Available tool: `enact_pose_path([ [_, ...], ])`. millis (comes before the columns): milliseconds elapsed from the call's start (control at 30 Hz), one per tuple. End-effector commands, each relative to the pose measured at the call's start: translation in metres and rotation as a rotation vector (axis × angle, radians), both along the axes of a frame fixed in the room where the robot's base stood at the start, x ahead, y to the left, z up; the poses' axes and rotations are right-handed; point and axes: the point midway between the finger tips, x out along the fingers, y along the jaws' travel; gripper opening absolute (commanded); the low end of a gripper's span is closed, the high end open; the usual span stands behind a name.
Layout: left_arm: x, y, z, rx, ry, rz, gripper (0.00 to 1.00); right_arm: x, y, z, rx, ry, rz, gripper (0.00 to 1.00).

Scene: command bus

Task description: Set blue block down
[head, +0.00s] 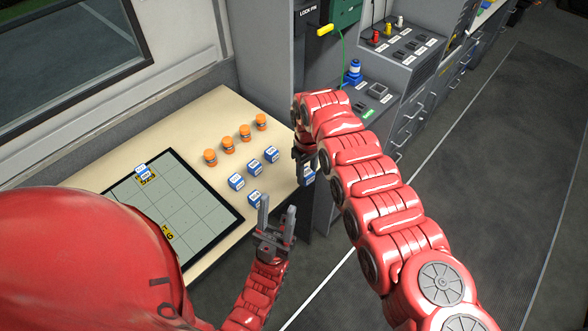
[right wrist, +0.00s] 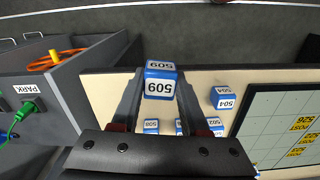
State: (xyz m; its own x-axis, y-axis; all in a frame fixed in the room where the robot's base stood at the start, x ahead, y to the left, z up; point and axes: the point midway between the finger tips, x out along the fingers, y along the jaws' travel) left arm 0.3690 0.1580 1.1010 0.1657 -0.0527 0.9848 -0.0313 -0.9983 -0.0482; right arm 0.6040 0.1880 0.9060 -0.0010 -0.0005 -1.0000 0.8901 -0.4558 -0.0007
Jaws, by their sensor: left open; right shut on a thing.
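A blue block with white faces marked 509 (right wrist: 160,80) sits between the fingers of my right gripper (right wrist: 158,88), which is shut on it. In the head view the block (head: 309,174) shows only partly below my right gripper (head: 303,160), by the table's right edge. Whether it touches anything beneath cannot be told. My left gripper (head: 277,206) is open and empty, in front of the table's near edge. Several similar blue blocks, one of them here (head: 237,182), stand on the table. Another blue block (head: 141,171) is on the gridded board (head: 190,213).
The pale table (head: 215,122) also holds a row of several orange cylinders (head: 228,145). A grey cabinet (head: 268,60) borders its right end. A green plug with a cable (right wrist: 22,110) and a yellow-orange ring-shaped item (right wrist: 55,58) are on the cabinet side.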

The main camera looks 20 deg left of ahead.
Motion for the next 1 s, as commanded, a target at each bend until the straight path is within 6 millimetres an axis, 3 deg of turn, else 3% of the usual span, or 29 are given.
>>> enact_pose_path([
  [100, 0.000, 0.000, 0.000, 0.000, 0.000, 0.000, 0.50, 0.015, -0.013, 0.013, 0.000, -0.001, -0.067, 0.00],
  [267, 0.000, 0.000, 0.000, 0.000, 0.000, 0.000, 0.50, 0.023, -0.024, 0.018, -0.001, 0.000, -0.110, 0.00],
  [1000, 0.000, 0.000, 0.000, 0.000, 0.000, 0.000, 0.50, 0.032, -0.037, 0.030, 0.001, 0.000, -0.164, 0.00],
])
